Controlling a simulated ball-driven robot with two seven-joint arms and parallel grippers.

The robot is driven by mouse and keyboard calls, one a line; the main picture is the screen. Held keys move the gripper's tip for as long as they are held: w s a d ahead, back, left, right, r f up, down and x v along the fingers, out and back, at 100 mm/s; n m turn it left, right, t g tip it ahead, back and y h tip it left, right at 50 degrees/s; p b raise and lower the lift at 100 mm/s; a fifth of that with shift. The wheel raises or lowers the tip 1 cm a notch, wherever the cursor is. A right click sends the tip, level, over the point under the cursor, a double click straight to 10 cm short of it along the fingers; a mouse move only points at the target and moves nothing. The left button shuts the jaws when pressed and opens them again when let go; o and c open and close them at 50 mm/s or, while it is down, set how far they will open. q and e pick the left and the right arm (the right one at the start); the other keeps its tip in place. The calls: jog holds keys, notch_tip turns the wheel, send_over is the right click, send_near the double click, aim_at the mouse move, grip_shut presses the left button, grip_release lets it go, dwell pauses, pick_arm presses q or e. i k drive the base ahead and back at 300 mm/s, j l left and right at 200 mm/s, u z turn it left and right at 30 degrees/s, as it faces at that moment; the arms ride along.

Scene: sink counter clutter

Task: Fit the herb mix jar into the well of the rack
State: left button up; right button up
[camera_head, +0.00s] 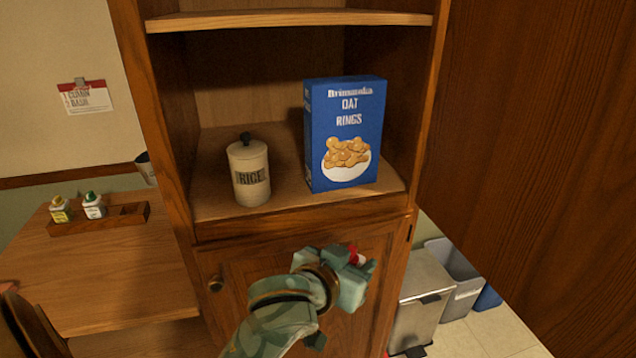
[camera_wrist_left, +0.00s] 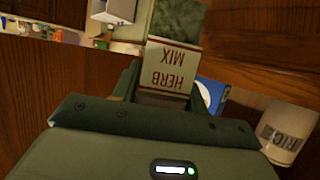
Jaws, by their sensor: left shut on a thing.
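My left gripper (camera_head: 352,277) is in front of the cupboard's lower door, shut on the herb mix jar. Only a small red and white part of the jar (camera_head: 355,257) shows in the head view. In the left wrist view the jar (camera_wrist_left: 172,66) is held between the fingers (camera_wrist_left: 163,95), with green contents and a cream label reading HERB MIX upside down. The wooden rack (camera_head: 72,229) lies on the table at the left. Two small jars, yellow-topped (camera_head: 60,209) and green-topped (camera_head: 93,205), stand in it, and its right part shows empty recessed space. My right gripper is not in view.
A RICE canister (camera_head: 249,173) and a blue cereal box (camera_head: 345,133) stand on the cupboard shelf above the gripper. The cupboard side stands between gripper and rack. The table (camera_head: 110,270) in front of the rack is clear. Bins (camera_head: 420,297) stand at lower right.

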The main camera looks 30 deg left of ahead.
aim_at(133, 217)
jog(key=j+u, duration=0.1)
jog(key=u, duration=0.35)
jog(key=j+u, duration=0.1)
jog(key=u, duration=0.35)
jog(key=j+u, duration=0.1)
jog(key=u, duration=0.35)
jog(key=i+j+u, duration=0.15)
jog(key=u, duration=0.15)
jog(key=i+z, duration=0.3)
jog(key=i+j+z, duration=0.3)
jog(key=i, duration=0.2)
jog(key=l, duration=0.1)
